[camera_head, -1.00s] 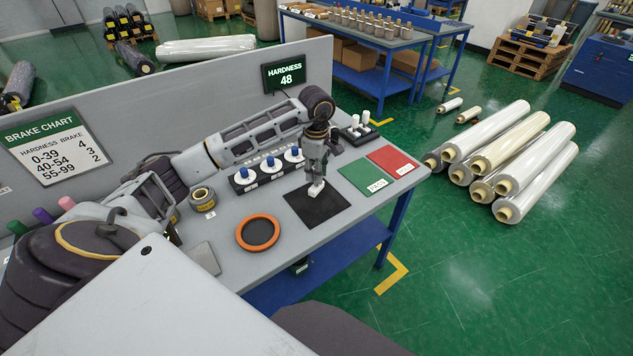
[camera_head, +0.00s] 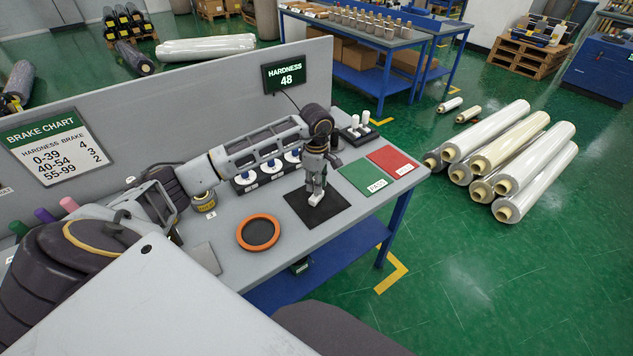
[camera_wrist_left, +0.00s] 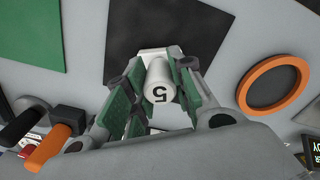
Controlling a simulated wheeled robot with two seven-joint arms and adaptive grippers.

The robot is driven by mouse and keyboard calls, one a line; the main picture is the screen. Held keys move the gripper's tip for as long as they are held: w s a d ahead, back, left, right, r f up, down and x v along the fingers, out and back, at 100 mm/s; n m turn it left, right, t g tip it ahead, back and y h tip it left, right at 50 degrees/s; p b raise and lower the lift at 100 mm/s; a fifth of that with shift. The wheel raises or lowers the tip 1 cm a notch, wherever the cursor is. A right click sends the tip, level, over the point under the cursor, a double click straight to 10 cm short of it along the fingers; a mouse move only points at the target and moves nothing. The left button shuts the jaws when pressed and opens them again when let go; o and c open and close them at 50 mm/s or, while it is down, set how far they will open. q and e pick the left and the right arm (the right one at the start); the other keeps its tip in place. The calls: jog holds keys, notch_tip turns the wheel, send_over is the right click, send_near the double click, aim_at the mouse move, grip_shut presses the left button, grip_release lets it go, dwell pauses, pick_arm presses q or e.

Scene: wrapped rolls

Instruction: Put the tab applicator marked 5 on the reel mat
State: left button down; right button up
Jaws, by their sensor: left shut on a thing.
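The tab applicator marked 5 (camera_wrist_left: 160,82) is a white cylinder in the left wrist view, its 5 facing the camera. My left gripper (camera_wrist_left: 157,95) is shut on it, with green-padded fingers on both sides. In the head view my left gripper (camera_head: 316,190) points down over a black square mat (camera_head: 300,212), probably the reel mat, with the white applicator (camera_head: 315,201) at its tip. The mat also shows beyond the applicator in the left wrist view (camera_wrist_left: 135,32). I cannot tell whether the applicator touches it. My right gripper is not in view.
An orange-rimmed round dark tray (camera_head: 258,216) lies left of the mat. A green pad (camera_head: 364,178) and a red pad (camera_head: 393,160) lie to its right. Behind are blue-topped knobs (camera_head: 270,163) and white cylinders (camera_head: 356,124) on a dark holder. A display (camera_head: 285,73) reads hardness 48.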

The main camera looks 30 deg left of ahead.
pick_arm(q)
jog(key=shift+f, duration=0.1)
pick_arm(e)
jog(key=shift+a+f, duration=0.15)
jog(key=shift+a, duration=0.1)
pick_arm(q)
jog(key=c, duration=1.3)
grip_release()
jog(key=shift+o, duration=0.5)
notch_tip(320, 180, up, 11)
jog(key=shift+f+b, duration=0.15)
jog(key=shift+b, duration=0.3)
jog(key=shift+r, duration=0.8)
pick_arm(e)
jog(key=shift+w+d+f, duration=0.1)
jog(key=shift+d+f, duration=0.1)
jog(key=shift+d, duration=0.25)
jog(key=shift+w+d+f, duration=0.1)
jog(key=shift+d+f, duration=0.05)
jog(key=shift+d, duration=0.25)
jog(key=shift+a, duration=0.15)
